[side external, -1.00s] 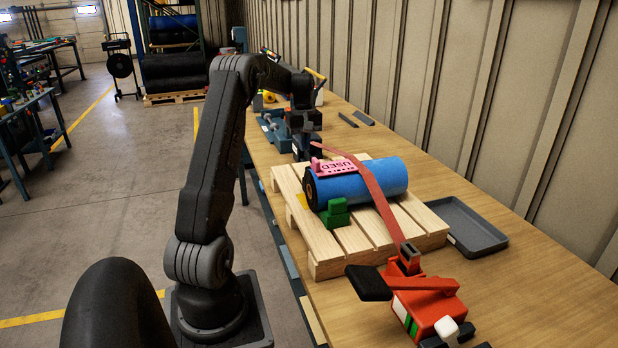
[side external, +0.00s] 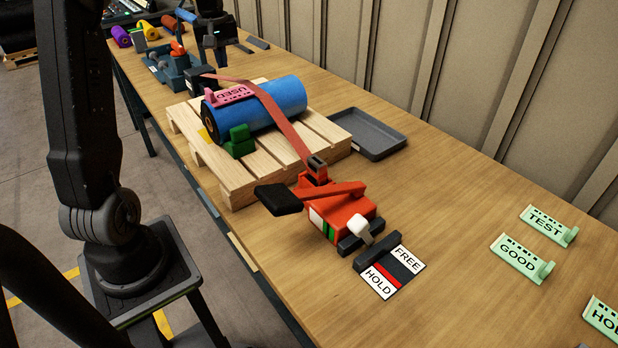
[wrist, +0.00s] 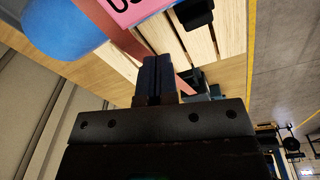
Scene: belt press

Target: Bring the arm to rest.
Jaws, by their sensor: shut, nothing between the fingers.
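My gripper (side external: 218,62) hangs in the air beyond the pallet, above the far end of the red strap. In the wrist view its fingers (wrist: 157,65) are shut, with nothing seen between them. A blue roll (side external: 275,105) lies on a wooden pallet (side external: 235,188). The red strap (side external: 283,122) runs across the roll to a red ratchet device (side external: 335,205) with a black-ended handle. A pink USED tag (side external: 230,95) sits on the roll; part of it shows in the wrist view (wrist: 130,8). A green block (side external: 238,141) stands against the roll.
A grey tray (side external: 365,135) lies right of the pallet. A FREE/HOLD plate (side external: 392,268) and green TEST (side external: 549,225) and GOOD (side external: 520,257) tags are nearer. A blue vise-like fixture (side external: 176,65) and small coloured rolls (side external: 121,36) are at the far end. The right-hand tabletop is mostly clear.

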